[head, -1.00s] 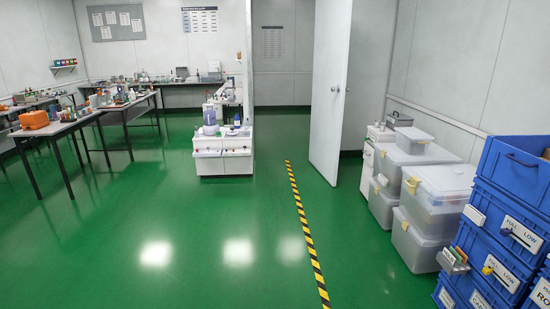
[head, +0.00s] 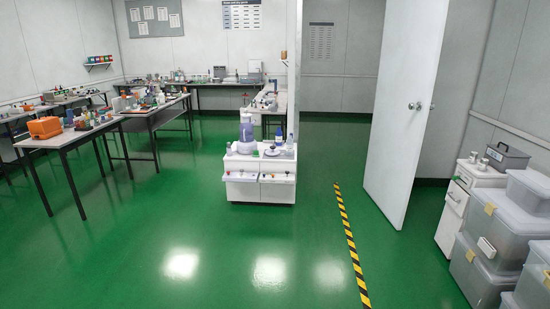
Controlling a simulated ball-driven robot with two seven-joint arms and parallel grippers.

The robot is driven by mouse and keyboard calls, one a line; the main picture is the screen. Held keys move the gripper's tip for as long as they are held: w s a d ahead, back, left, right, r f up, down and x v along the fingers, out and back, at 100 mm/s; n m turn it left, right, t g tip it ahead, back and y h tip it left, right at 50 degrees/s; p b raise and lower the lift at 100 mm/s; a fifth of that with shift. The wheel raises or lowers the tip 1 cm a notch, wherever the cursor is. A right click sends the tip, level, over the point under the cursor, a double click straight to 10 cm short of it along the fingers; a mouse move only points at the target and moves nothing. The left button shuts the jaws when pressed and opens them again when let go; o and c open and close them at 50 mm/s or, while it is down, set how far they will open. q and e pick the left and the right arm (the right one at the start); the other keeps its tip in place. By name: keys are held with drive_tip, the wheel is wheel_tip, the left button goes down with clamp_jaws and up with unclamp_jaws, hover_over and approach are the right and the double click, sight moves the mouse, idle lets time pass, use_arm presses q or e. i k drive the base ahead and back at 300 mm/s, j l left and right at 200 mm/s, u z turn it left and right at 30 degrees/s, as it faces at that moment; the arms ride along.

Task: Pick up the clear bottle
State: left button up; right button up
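A white cart (head: 260,190) stands on the floor near the middle of the view, with several items on top. A small pale bottle (head: 229,148) is at the cart's left edge; it may be clear, but it is too small to be sure. A dark blue bottle (head: 279,137) and a whitish bottle (head: 290,141) stand at the right of the cart top. Neither of my grippers is in view.
Cluttered work tables stand at the left, one with an orange case (head: 45,127). An open white door (head: 407,110), a striped floor line (head: 350,245) and clear stacked bins (head: 490,265) are at the right. The green floor before the cart is free.

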sight(290, 142)
drive_tip(key=i, duration=2.85)
